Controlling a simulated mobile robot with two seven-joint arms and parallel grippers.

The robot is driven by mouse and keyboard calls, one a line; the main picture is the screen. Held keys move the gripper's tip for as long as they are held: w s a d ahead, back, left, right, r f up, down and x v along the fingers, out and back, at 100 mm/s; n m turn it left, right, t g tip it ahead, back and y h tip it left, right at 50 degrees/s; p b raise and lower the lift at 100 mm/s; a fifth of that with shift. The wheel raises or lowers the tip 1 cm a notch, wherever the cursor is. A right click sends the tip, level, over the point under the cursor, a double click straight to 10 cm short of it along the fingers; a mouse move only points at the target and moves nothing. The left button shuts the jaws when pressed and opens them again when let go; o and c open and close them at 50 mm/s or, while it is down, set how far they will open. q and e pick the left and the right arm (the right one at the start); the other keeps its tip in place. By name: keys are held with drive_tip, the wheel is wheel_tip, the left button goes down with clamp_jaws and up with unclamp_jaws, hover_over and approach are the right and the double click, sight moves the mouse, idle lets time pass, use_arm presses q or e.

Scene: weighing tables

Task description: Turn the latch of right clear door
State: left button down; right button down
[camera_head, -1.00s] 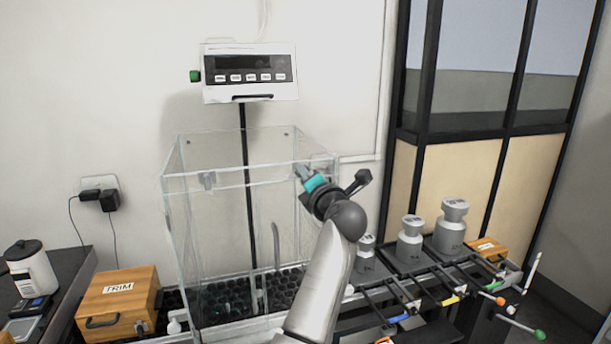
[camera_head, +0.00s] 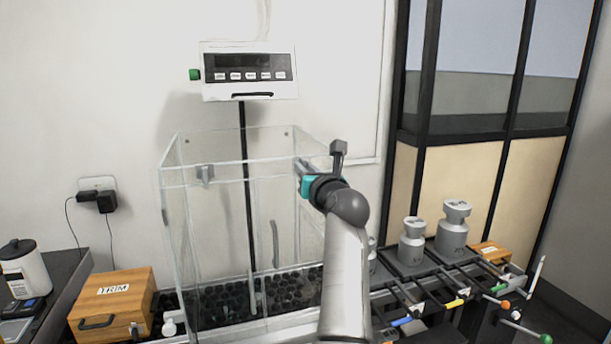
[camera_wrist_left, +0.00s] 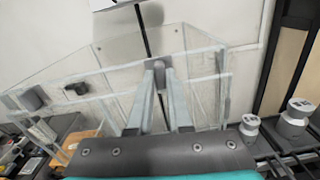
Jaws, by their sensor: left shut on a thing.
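The clear-walled enclosure (camera_head: 170,215) stands on the bench with its front facing me. My left gripper (camera_head: 300,167) is at the upper right of its front. In the left wrist view the two fingers (camera_wrist_left: 160,76) are shut on a small grey latch (camera_wrist_left: 159,68) at the top edge of the right clear door. The gripper mostly hides this latch in the head view. Another grey latch (camera_head: 205,173) sits at the upper left of the front and hangs straight down. My right gripper is not in view.
A display unit (camera_head: 249,75) stands on a black post behind the enclosure. A wooden TRIM box (camera_head: 113,303) is at the left. Grey weights (camera_head: 412,242) and coloured-knob levers (camera_head: 455,302) are at the right.

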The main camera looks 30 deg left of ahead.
use_arm(q)
drive_tip(key=shift+f+n+b, duration=0.1)
drive_tip(key=shift+n+b, duration=0.2)
drive_tip(key=shift+n, duration=0.3)
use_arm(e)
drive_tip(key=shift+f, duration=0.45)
use_arm(q)
drive_tip(key=c, duration=0.8)
unclamp_jaws()
drive_tip(key=shift+c, duration=0.2)
